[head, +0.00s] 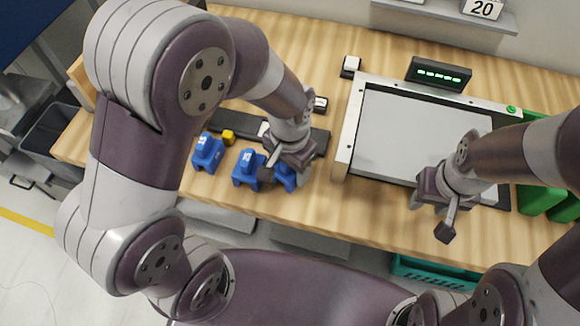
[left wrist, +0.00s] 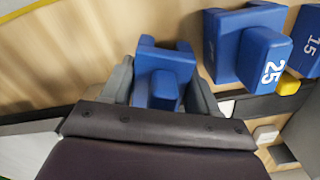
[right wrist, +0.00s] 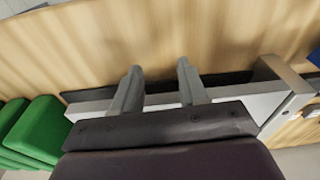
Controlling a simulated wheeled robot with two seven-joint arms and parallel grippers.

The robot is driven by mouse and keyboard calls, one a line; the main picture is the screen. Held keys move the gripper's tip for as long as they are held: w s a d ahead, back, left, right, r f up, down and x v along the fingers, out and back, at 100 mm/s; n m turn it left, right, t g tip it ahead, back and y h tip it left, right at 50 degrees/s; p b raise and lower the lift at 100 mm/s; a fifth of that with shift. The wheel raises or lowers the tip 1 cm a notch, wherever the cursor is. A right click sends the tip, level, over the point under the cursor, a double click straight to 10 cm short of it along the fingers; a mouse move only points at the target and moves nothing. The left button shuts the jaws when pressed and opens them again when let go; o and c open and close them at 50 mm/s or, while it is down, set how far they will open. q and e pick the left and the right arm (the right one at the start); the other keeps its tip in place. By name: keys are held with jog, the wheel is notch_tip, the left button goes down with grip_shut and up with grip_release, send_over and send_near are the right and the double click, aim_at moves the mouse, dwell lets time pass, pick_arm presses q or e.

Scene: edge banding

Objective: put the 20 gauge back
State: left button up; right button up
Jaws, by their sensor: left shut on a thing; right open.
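My left gripper (head: 286,172) is shut on a blue gauge block (head: 287,181) at the right end of the row of blue gauges. In the left wrist view the block (left wrist: 165,72) sits between the two grey fingers, and no number shows on it. The blue 25 gauge (head: 247,168) stands just left of it, and it also shows in the left wrist view (left wrist: 238,45). The blue 15 gauge (head: 208,152) is further left. My right gripper (head: 428,203) is open and empty over the front edge of the framed panel; its fingers show apart in the right wrist view (right wrist: 158,70).
A dark strip (head: 235,121) lies behind the gauges, with a small yellow block (head: 228,135) by it. The white panel (head: 410,125) in its frame fills the right. Green blocks (head: 532,200) stand right.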

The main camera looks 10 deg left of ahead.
pick_arm(q)
jog(key=shift+a+f, duration=0.1)
jog(key=shift+f, duration=0.35)
jog(key=shift+a, duration=0.1)
jog(key=shift+w+f, duration=0.1)
jog(key=shift+f, duration=0.1)
jog(key=o, duration=1)
jog(key=shift+c, duration=0.2)
notch_tip(320, 180, up, 12)
jog(key=shift+r+p, duration=0.2)
jog(key=shift+p, duration=0.3)
